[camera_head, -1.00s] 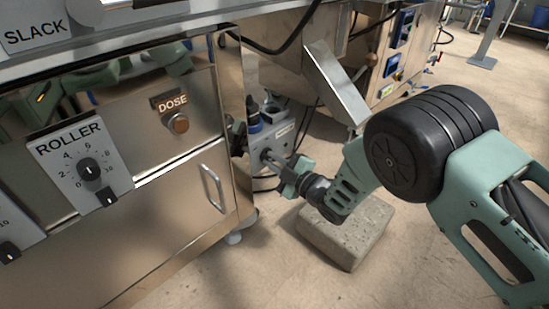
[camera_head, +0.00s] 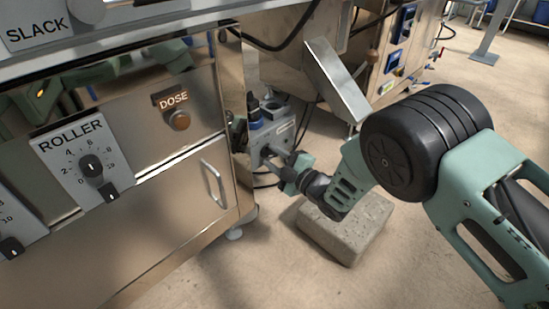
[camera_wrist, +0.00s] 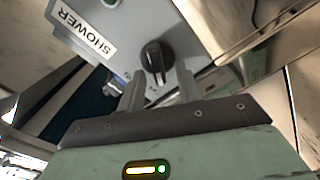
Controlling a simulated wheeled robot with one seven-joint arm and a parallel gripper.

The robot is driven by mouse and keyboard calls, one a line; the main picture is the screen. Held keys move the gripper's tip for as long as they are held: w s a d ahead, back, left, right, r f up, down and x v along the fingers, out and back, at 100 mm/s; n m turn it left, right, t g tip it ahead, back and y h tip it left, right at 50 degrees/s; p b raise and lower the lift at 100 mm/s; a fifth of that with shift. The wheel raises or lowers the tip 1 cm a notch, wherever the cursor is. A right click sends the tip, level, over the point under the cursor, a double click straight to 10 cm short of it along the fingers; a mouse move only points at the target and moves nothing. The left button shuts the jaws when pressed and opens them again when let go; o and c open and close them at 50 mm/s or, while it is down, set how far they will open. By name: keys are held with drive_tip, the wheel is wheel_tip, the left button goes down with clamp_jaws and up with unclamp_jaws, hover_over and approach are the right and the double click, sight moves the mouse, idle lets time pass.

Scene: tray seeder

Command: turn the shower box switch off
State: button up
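The grey shower box (camera_head: 273,131) stands low beside the steel cabinet in the head view. In the wrist view, the box (camera_wrist: 122,25) fills the upper middle, with a white label reading SHOWER (camera_wrist: 84,32). Its switch is a round black knob (camera_wrist: 157,56) with a pale mark, its grip pointing down in the picture. My gripper (camera_wrist: 160,78) is open, with one finger on each side of the knob's lower part; I cannot tell whether they touch it. In the head view my gripper (camera_head: 272,159) reaches the box's front, and the knob is hidden there.
The steel cabinet (camera_head: 180,215) with the ROLLER dial (camera_head: 91,166) and DOSE button (camera_head: 180,121) stands close on the left. A stone block (camera_head: 345,232) lies on the floor below my wrist. A metal chute (camera_head: 337,80) hangs above the arm. Open floor lies in front.

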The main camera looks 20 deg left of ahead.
drive_tip(key=p+v, duration=0.7)
drive_tip(key=v, duration=1)
drive_tip(key=shift+d+p, duration=0.2)
drive_tip(key=shift+p, duration=0.2)
drive_tip(key=shift+s, duration=0.1)
drive_tip(key=w+r+m+t+h+p, duration=0.2)
drive_tip(key=w+r+m+h, duration=0.35)
drive_tip(key=r, duration=0.45)
drive_tip(key=s+d+r+m+g+h, duration=0.25)
drive_tip(key=r+m+h, duration=0.2)
drive_tip(key=r, duration=0.25)
drive_tip(key=s+d+r+m+g+h+p, duration=0.1)
drive_tip(key=s+d+r+m+g+h, duration=0.15)
drive_tip(key=s+d+r, duration=0.5)
drive_tip(key=s+d+r+m+g+h+p, duration=0.25)
drive_tip(key=s+d, duration=0.25)
drive_tip(key=s, duration=0.5)
drive_tip(key=s+d+r+m+g+h, duration=0.1)
drive_tip(key=s+d+r+m, duration=0.2)
drive_tip(key=s+d+r, duration=0.45)
wheel_tip(320, 180, up, 35)
drive_tip(key=a+p, duration=0.2)
drive_tip(key=p, duration=3.6)
drive_tip(key=shift+s+f, duration=0.25)
drive_tip(key=shift+s, duration=0.1)
